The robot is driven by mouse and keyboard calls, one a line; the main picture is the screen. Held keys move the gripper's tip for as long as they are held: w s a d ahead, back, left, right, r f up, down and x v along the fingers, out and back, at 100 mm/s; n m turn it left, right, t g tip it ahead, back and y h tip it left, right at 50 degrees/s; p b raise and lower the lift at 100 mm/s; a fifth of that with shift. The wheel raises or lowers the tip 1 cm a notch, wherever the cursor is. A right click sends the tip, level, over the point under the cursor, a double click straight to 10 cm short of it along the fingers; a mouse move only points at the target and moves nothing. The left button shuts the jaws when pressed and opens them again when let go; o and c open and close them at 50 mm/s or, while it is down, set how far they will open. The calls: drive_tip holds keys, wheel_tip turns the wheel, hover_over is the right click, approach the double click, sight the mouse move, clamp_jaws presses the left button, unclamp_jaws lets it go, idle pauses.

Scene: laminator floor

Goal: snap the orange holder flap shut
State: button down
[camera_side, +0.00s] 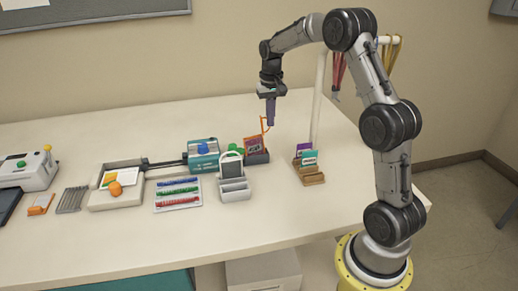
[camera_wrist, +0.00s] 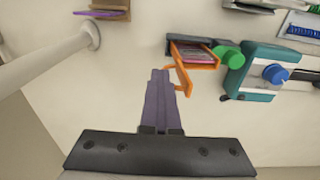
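The orange holder (camera_side: 256,144) stands upright in a dark stand on the table, with a reddish card inside. Its thin orange flap (camera_side: 264,126) stands up above the holder, open. In the wrist view the holder (camera_wrist: 197,54) is right of the fingertips and the flap (camera_wrist: 182,77) reaches toward them. My gripper (camera_side: 271,122) points down beside the raised flap; its purple fingers are together with nothing visible between them. In the wrist view the gripper tips (camera_wrist: 160,72) lie just left of the flap; I cannot tell whether they touch.
A teal machine (camera_side: 203,156) with a blue knob and a green knob (camera_wrist: 229,57) are close to the holder. A white rack (camera_side: 234,188) stands in front. A wooden rack with colored cards (camera_side: 309,176) and a white post (camera_side: 318,100) are at right.

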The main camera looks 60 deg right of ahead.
drive_tip(key=a+f, duration=0.1)
drive_tip(key=w+a+f, duration=0.1)
drive_tip(key=shift+a+f+y, duration=0.2)
drive_tip(key=shift+a+y, duration=0.1)
drive_tip(key=shift+s+d+r, duration=0.1)
drive_tip(key=shift+d+r, duration=0.1)
drive_tip(key=shift+r, duration=0.95)
drive_tip(key=shift+d+r, duration=0.25)
drive_tip(key=shift+r, duration=0.85)
drive_tip(key=shift+s+d+r, duration=0.1)
drive_tip(key=shift+d+r, duration=0.1)
drive_tip(key=shift+r, duration=0.95)
drive_tip(key=shift+s+r, duration=0.15)
drive_tip(key=shift+r, duration=0.55)
drive_tip(key=shift+f, duration=0.25)
drive_tip(key=w+a+r, duration=0.3)
drive_tip(key=shift+f, duration=3.4)
